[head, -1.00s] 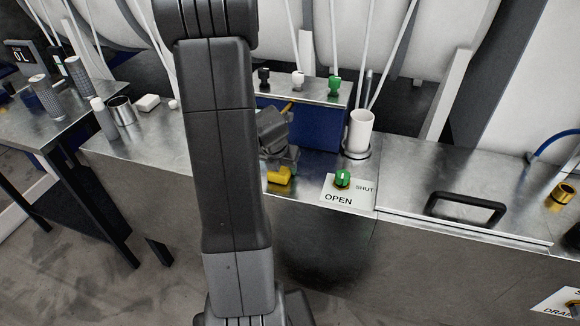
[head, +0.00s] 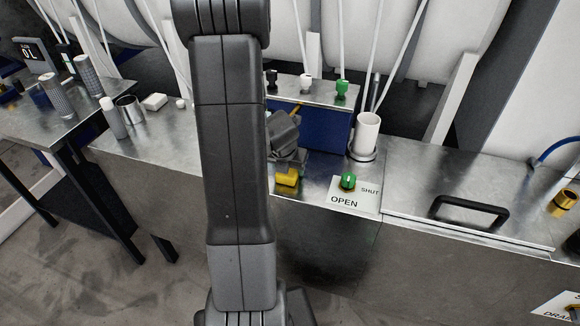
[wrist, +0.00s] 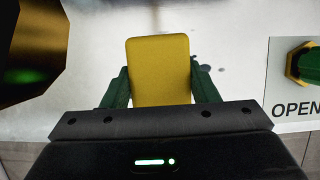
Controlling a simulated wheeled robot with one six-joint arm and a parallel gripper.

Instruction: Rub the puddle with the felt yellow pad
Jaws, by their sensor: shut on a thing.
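The yellow pad (wrist: 160,72) is between the two green fingers of my gripper (wrist: 160,90) in the wrist view, and the gripper is shut on it. In the head view the yellow pad (head: 287,178) shows low over the metal worktop, just right of my arm. I cannot tell whether it touches the surface. In the wrist view, small dark wet-looking spots (wrist: 207,68) lie on the worktop just right of the pad. They may be part of the puddle; its full outline is not clear, and the pad may hide some of it.
A green knob (head: 348,181) on an OPEN/SHUT plate stands close to the right of the pad. Behind are a white cup (head: 367,136) and a raised shelf with knobs (head: 310,92). A black handle (head: 468,209) is farther right. My arm hides part of the worktop.

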